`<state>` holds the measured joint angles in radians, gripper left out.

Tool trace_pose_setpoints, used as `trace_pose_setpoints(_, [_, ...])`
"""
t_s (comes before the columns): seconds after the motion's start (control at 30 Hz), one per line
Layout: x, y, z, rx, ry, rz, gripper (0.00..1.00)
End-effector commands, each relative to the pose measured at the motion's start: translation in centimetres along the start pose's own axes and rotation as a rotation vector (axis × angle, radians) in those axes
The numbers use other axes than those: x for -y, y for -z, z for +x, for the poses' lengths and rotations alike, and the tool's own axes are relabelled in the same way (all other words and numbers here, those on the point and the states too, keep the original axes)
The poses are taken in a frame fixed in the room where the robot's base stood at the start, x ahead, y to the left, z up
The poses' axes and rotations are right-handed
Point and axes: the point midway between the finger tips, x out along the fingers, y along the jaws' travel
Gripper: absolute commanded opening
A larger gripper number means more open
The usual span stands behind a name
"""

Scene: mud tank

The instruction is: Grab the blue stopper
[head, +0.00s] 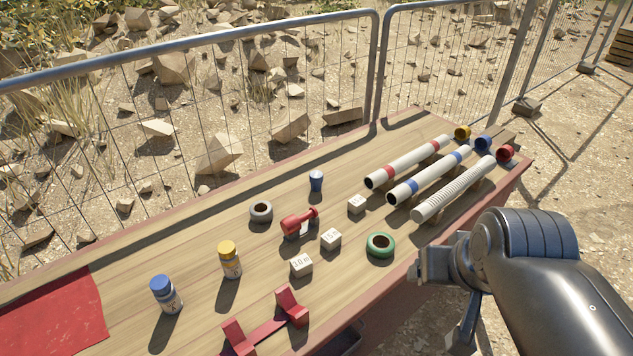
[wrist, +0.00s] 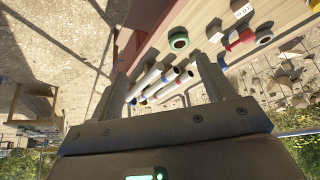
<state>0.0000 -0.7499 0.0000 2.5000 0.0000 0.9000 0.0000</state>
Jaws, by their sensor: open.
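A small blue tapered stopper (head: 316,181) stands upright on the wooden table, behind the red valve-like piece, in the head view. Another blue round end piece (head: 483,143) sits at the far end of the blue-banded pipe. My gripper (head: 440,300) is at the right, off the table's front edge, well apart from both blue pieces. In the wrist view its two fingers (wrist: 158,88) are spread with nothing held between them. The pipes show beyond the fingers there.
Around the stopper stand a grey ring (head: 261,212), the red piece (head: 300,221), white cubes (head: 331,238) and a green tape ring (head: 380,246). Three pipes (head: 408,162) lie at right. Blue-capped (head: 166,294) and yellow-capped (head: 230,260) bottles stand at left. A mesh fence (head: 222,42) runs behind.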

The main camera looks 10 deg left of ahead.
Motion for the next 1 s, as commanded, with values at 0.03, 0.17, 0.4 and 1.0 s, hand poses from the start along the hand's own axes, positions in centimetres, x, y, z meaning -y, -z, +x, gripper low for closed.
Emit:
trace_pose_setpoints(0.03, [0.0,0.0,0.0,0.0,0.0,0.0,0.7])
trace_pose_setpoints(0.17, [0.0,0.0,0.0,0.0,0.0,0.0,0.68])
trace_pose_setpoints(0.4, [0.2,1.1,0.0,0.003,0.002,-0.009,0.68])
trace_pose_setpoints(1.0, [5.1,19.9,5.1,0.04,0.046,-0.163,0.68])
